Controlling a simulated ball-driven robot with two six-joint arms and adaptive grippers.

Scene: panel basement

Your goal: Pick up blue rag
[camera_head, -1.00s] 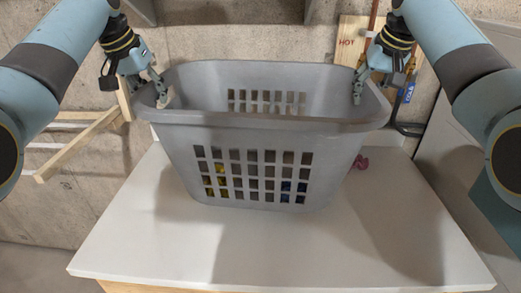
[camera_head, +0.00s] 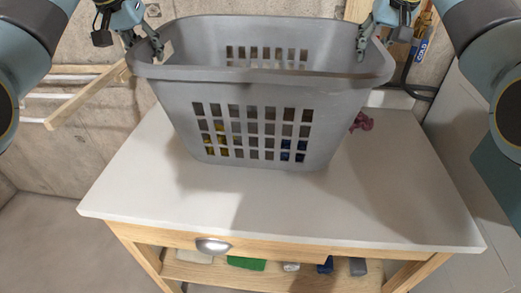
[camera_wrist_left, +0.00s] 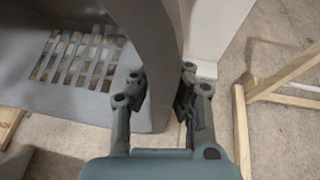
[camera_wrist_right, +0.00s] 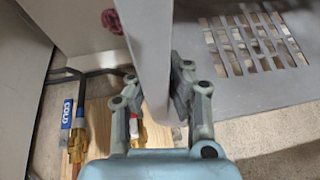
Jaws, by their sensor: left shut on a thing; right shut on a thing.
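A grey laundry basket (camera_head: 250,78) stands on the white table top. Through the holes in its front wall I see a dark blue patch (camera_head: 293,149) low at the right and yellow patches low at the left. The blue patch could be the blue rag; its shape is hidden by the wall. My left gripper (camera_head: 157,47) is shut on the basket's left rim, which passes between its fingers in the left wrist view (camera_wrist_left: 160,88). My right gripper (camera_head: 362,45) is shut on the right rim, also between its fingers in the right wrist view (camera_wrist_right: 157,92).
The table (camera_head: 255,215) has clear room in front of the basket. A dark pink crumpled thing (camera_head: 361,122) lies behind the basket at right. A lower shelf holds green (camera_head: 246,263), blue (camera_head: 326,265) and grey things. Pipes with a COLD tag (camera_wrist_right: 67,115) are behind.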

